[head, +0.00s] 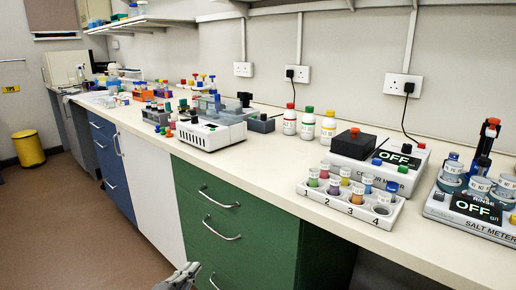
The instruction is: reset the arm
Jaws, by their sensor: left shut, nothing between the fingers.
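My left gripper (185,275) shows at the bottom edge of the head view, low in front of the green drawers (238,225). Its fingers are shut and hold nothing. It is below the bench top and apart from everything on it. Most of my left arm is outside the picture. My right gripper is not in the head view.
On the bench top (265,160) stand a numbered vial rack (345,210), a colour meter (400,160), a salt meter (470,218) and several capped bottles (308,123). A white device (210,132) stands further left. A yellow bin (28,148) is on the open floor.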

